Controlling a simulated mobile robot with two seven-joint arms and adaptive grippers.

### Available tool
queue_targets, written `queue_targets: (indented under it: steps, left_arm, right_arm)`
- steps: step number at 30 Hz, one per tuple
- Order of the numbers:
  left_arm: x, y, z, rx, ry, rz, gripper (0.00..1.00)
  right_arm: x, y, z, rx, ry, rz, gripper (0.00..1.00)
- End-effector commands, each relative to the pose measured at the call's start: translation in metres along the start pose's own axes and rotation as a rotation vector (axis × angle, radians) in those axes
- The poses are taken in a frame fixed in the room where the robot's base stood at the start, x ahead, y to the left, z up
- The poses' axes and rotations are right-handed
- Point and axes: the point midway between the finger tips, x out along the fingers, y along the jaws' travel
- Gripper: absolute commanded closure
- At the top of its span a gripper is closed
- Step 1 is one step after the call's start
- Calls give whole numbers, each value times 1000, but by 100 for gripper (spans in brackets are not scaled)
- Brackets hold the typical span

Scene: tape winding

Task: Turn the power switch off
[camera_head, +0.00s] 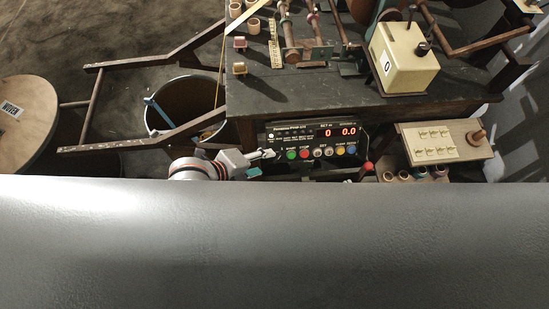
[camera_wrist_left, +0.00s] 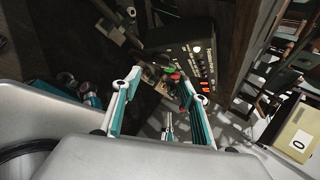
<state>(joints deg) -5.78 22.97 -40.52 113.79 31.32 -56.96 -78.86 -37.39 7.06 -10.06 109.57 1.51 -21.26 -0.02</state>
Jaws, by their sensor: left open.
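A black control panel (camera_head: 313,141) with lit red digits and a row of coloured buttons sits on the front of the dark bench. A power switch cannot be made out for certain; the panel's lower left corner is partly covered by my gripper. My left gripper (camera_head: 264,158) is at that corner, left of the green button (camera_head: 291,155). Whether it touches the panel cannot be told. In the left wrist view, its two teal-and-grey fingers (camera_wrist_left: 160,78) are spread with nothing held between them, close to the panel (camera_wrist_left: 188,52). My right gripper is not in view.
The dark bench (camera_head: 300,92) carries winding rods and a cream box (camera_head: 403,58) marked 0. A red knob (camera_head: 368,166) stands right of the panel. A wooden board with pale switches (camera_head: 447,142) is further right. A round bin (camera_head: 187,100) stands left. A large grey surface hides the lower picture.

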Motion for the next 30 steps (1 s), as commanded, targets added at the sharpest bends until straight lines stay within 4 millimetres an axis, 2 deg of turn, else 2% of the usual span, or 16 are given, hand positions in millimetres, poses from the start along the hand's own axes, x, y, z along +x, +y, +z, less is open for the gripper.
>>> queue_targets:
  steps: [15,21,28,29,30]
  left_arm:
    - [66,-1,0,-1,-1,-1,57]
    - [76,0,0,0,0,0,57]
    - [76,0,0,0,-1,-1,57]
    - [76,0,0,0,-1,-1,60]
    - [76,0,0,0,-1,-1,70]
  right_arm:
    - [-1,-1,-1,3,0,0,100]
    - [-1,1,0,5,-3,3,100]
    - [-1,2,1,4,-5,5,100]
    - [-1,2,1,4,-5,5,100]
    - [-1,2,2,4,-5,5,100]
